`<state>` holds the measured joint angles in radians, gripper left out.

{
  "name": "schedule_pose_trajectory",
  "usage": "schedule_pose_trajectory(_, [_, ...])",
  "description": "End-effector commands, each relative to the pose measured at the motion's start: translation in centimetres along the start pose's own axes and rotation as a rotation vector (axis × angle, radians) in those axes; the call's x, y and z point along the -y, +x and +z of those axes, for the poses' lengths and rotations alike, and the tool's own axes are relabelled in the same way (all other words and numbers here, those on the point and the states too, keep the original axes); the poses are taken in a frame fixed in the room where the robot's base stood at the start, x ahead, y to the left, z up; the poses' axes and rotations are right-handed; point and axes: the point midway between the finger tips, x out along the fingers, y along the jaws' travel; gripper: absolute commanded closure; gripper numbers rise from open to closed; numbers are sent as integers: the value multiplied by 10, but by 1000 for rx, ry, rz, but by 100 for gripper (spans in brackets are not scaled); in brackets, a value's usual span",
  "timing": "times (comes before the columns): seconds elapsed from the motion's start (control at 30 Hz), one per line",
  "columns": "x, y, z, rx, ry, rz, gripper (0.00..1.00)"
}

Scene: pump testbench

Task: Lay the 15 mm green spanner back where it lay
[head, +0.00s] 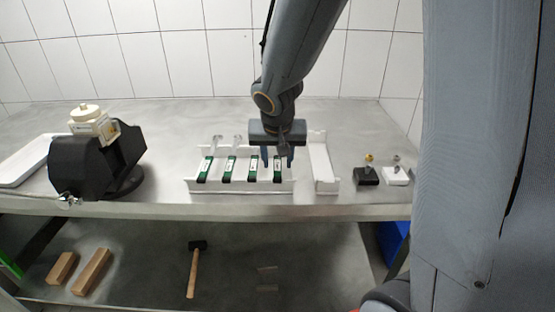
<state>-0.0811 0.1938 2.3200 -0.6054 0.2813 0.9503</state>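A white rack (240,188) stands on the bench and holds a row of green-handled spanners. The spanners are the far-left one (205,169), the second (229,169), the third (253,170) and the right-hand one (278,173). Their size labels are too small to read, so I cannot tell which is the 15 mm one. My gripper (278,156) points down over the right end of the rack. Its two fingers are apart, one on each side of the right-hand spanner's upper part. The spanner's head is hidden by my gripper, and I see no finger touching it.
A narrow white tray (324,182) stands right of the rack. A black stand (92,166) with a cream pump part (92,122) is at left. A black block (367,176) and white block (396,177) sit at right. A hammer (194,270) lies on the lower shelf.

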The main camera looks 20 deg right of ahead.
Motion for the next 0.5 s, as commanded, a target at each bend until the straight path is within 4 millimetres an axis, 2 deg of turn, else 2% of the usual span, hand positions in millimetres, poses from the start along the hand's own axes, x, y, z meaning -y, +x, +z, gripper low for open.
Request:
schedule_pose_trajectory(0.27, [0,-2,0,0,0,0,62])
schedule_pose_trajectory(0.5, [0,-33,-1,-4,1,-1,62])
